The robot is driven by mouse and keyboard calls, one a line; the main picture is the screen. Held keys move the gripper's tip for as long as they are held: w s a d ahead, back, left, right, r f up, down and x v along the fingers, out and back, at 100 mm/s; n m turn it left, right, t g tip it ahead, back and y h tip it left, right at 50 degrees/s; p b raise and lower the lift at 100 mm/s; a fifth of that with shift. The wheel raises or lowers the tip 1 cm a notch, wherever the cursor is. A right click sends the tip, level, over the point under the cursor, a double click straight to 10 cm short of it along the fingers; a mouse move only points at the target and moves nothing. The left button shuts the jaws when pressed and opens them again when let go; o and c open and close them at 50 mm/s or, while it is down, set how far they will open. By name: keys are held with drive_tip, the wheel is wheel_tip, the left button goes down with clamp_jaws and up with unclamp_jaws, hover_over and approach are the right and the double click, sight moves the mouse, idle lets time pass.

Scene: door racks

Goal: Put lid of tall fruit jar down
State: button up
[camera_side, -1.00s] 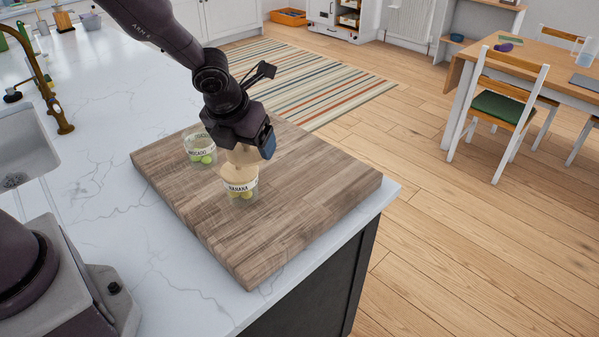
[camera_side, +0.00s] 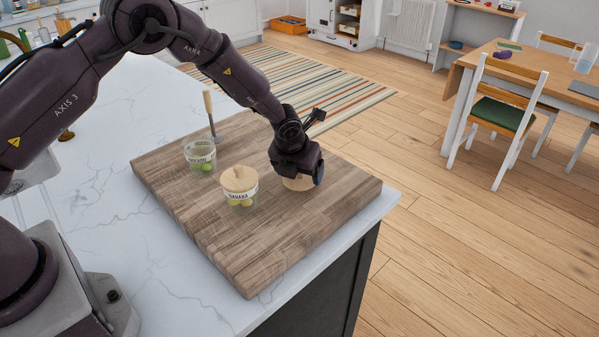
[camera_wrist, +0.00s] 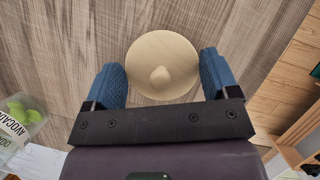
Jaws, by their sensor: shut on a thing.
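My gripper (camera_side: 297,172) is over the right part of the cutting board, pointing down. It is shut on a round pale wooden lid (camera_side: 298,184), low at the board; I cannot tell if the lid touches it. In the wrist view the lid (camera_wrist: 163,50) with its knob lies between the blue fingers (camera_wrist: 163,78). The clear AVOCADO jar (camera_side: 200,156) stands open at the back left of the board with green fruit inside. The BANANA jar (camera_side: 240,197) stands between it and my gripper, with a wooden lid on top.
The wooden cutting board (camera_side: 220,245) lies at the counter's corner. Its front part is clear. An upright tool with a wooden handle (camera_side: 208,103) stands behind the AVOCADO jar. The board's right edge is close to the counter edge.

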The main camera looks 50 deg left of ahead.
drive_tip(key=shift+f, duration=0.4)
drive_tip(key=shift+f, duration=0.1)
drive_tip(key=o, duration=0.8)
drive_tip(key=s+r+n, duration=0.4)
drive_tip(key=s+r, duration=0.1)
drive_tip(key=r, duration=0.5)
drive_tip(key=s+r+n, duration=0.4)
drive_tip(key=s+r, duration=0.1)
drive_tip(key=r, duration=0.6)
drive_tip(key=shift+s+a+r+n+t+h, duration=0.2)
drive_tip(key=shift+s+r+n, duration=1.3)
drive_tip(key=shift+s+n, duration=2.45)
drive_tip(key=shift+s+a+r+n+t+h, duration=0.25)
drive_tip(key=shift+s+r+n, duration=1.3)
drive_tip(key=shift+s+n, duration=2.35)
drive_tip(key=shift+s+a+r+n+t+h, duration=0.1)
drive_tip(key=shift+s+r+n+t+h, duration=0.25)
drive_tip(key=shift+s+r+n, duration=2.35)
